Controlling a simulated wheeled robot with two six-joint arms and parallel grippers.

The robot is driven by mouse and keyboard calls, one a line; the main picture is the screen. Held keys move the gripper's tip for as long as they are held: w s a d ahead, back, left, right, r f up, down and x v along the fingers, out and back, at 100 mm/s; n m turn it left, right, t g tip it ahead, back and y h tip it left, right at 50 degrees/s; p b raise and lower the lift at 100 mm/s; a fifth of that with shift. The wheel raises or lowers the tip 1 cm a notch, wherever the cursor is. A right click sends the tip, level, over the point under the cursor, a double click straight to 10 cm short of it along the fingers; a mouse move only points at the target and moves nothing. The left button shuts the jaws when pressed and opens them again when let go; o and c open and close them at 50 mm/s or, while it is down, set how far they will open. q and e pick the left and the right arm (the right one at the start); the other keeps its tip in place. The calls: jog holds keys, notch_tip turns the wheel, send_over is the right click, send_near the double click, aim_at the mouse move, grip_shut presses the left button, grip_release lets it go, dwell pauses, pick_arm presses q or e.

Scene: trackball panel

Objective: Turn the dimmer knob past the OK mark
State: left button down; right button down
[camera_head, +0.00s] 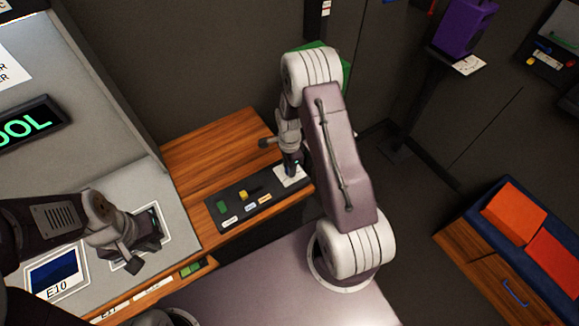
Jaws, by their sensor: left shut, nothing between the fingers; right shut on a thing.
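The dimmer knob (291,171), a small dark blue piece, stands on a white plate (289,181) at the far right end of a dark control strip. My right gripper (292,166) reaches down from above and is shut on it. The gripper hides most of the knob, and the OK mark cannot be made out. My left gripper (152,238) is shut and empty, low over a white-outlined square on the grey console at left, well apart from the knob.
The control strip (212,223) also carries a green switch (222,206), a yellow piece (243,194) and small labels. It lies on a wooden counter (208,150). A blue E10 screen (54,271) is at lower left. A wooden cabinet with orange pads (514,212) stands at right.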

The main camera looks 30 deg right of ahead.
dwell(0.3)
jog(key=c, duration=1.1)
grip_release()
notch_tip(320, 180, up, 9)
jog(key=b, duration=0.1)
jog(key=shift+b, duration=0.3)
